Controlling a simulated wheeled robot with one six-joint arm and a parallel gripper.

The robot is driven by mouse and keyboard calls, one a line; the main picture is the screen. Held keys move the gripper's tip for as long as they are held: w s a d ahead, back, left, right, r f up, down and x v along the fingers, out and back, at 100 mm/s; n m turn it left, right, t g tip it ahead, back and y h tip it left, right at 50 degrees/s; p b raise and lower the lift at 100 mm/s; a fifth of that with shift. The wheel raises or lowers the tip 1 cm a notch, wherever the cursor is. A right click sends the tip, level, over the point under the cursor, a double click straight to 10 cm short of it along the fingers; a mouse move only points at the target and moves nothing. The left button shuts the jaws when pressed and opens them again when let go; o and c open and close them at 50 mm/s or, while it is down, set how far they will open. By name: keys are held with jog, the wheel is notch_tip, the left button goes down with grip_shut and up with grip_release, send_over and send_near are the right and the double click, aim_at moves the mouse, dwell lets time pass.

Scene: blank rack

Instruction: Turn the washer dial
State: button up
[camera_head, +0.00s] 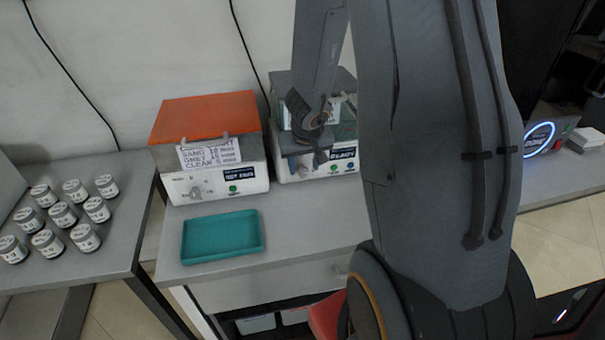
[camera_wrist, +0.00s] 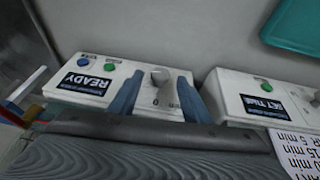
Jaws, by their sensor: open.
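A white machine with a READY display (camera_head: 343,153) stands at the back of the grey bench, right of an orange-lidded machine. In the wrist view its front panel (camera_wrist: 95,83) shows a grey-white dial (camera_wrist: 160,76), a green button and a blue button. My gripper (camera_wrist: 160,84) is open, with one blue finger on each side of this dial. I cannot tell whether the fingers touch it. In the head view my gripper (camera_head: 308,160) is in front of this machine and hides its dial.
The orange-lidded machine (camera_head: 205,118) has its own dial (camera_head: 195,192) and a SET TIME display (camera_wrist: 265,107). A paper sign (camera_head: 209,151) hangs on its front. A teal tray (camera_head: 222,237) lies before it. Several jars (camera_head: 62,215) stand on the left table.

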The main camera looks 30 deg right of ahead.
aim_at(303, 170)
jog(key=shift+b+x, duration=0.6)
jog(key=shift+x, duration=0.5)
jog(key=c, duration=1)
